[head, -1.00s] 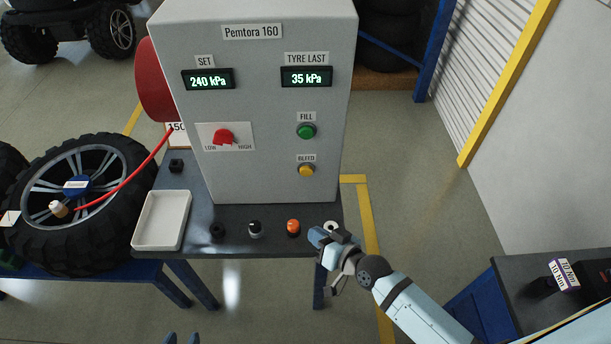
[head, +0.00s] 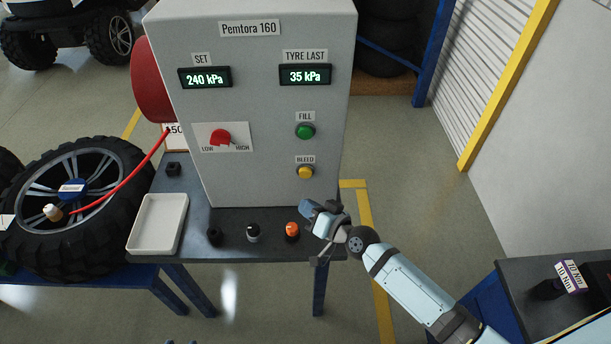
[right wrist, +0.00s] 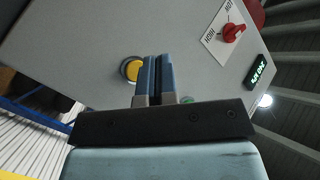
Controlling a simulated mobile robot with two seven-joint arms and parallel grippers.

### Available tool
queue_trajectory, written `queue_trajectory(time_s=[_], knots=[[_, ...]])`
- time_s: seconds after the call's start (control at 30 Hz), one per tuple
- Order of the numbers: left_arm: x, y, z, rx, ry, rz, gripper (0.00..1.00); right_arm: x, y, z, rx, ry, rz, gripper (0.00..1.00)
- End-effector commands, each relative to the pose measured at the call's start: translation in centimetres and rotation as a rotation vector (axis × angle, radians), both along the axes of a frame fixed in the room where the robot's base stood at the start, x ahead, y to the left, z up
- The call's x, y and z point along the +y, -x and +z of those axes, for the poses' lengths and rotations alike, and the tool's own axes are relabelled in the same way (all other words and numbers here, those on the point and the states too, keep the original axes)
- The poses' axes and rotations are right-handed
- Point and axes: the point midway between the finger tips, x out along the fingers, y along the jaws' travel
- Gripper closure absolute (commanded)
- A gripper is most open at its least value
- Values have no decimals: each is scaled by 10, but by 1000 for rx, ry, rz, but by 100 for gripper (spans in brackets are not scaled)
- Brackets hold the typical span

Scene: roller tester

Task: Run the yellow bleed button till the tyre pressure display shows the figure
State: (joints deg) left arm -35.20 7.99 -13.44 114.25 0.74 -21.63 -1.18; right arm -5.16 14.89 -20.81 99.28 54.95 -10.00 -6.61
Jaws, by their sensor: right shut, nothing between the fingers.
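The yellow bleed button (head: 305,172) is on the front of the grey Pemtora 160 cabinet (head: 260,110), below the green fill button (head: 305,131). The tyre last display (head: 305,75) reads 35 kPa; the set display (head: 205,77) reads 240 kPa. My right gripper (head: 307,207) is shut and empty, below the bleed button in the head view. In the right wrist view, its closed fingers (right wrist: 155,75) point at the cabinet face beside the yellow button (right wrist: 131,69), and I see no contact. My left gripper is out of view.
A red low/high knob (head: 220,137) is left of the buttons. The bench holds a white tray (head: 157,224) and black, white and orange-topped pieces (head: 292,231) near the gripper. A red hose (head: 130,172) runs to the tyre (head: 88,245).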

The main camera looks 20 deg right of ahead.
Motion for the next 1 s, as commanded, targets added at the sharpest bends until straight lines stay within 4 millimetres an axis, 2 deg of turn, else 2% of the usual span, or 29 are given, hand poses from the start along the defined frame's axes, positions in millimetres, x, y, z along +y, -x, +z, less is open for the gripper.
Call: queue_trajectory(time_s=[0.2,0.4,0.6,1.0], knots=[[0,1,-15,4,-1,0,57,-9,-32,-2,-3,0,-2,100],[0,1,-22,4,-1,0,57,-15,-51,-2,-1,2,0,100],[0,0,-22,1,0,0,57,-17,-58,0,-1,1,0,100],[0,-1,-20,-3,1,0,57,-17,-59,0,0,1,0,100]])
